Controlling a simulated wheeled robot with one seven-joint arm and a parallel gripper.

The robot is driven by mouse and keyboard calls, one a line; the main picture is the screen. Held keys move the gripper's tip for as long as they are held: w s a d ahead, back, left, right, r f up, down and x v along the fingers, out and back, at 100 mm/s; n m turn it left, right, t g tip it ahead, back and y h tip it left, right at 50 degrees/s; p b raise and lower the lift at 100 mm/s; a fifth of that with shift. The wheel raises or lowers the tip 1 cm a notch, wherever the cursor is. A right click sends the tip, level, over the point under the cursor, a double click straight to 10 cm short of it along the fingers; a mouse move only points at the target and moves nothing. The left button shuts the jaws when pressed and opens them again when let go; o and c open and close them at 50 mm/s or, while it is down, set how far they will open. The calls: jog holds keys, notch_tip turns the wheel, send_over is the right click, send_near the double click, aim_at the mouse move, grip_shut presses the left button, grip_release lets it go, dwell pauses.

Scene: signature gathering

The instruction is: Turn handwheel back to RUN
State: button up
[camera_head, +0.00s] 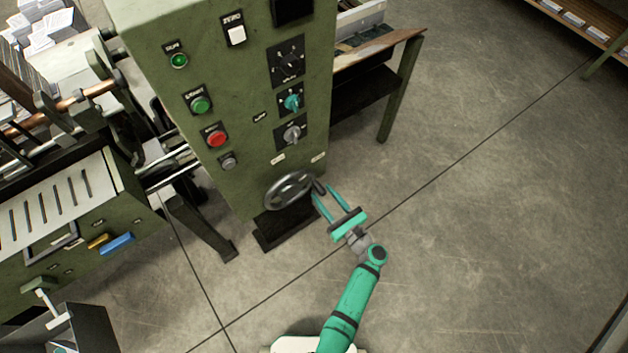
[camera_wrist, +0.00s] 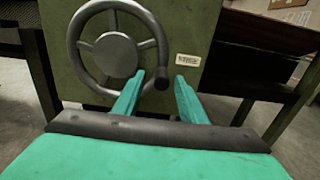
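The grey handwheel (camera_head: 289,190) is mounted low on the front of the green control cabinet (camera_head: 240,115). It also shows in the wrist view (camera_wrist: 117,57), with three spokes, a round hub and a dark knob handle (camera_wrist: 161,79) at the right of its rim. My teal gripper (camera_head: 328,203) is just right of the wheel. Its two fingers (camera_wrist: 170,95) are apart, and the knob shows between their tips in the wrist view. I cannot tell whether a finger touches the knob. A small label (camera_wrist: 187,60) sits right of the wheel; I cannot read it, and no RUN mark is legible.
The cabinet carries a red button (camera_head: 216,138), a green button (camera_head: 200,104) and several rotary switches above the wheel. A side table (camera_head: 390,62) stands at the right rear. Machine parts crowd the left. The concrete floor (camera_head: 470,200) on the right is clear.

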aim_at(315, 182)
jog(key=x, duration=0.7)
jog(key=shift+w, duration=0.15)
jog(key=shift+d, duration=0.1)
grip_shut()
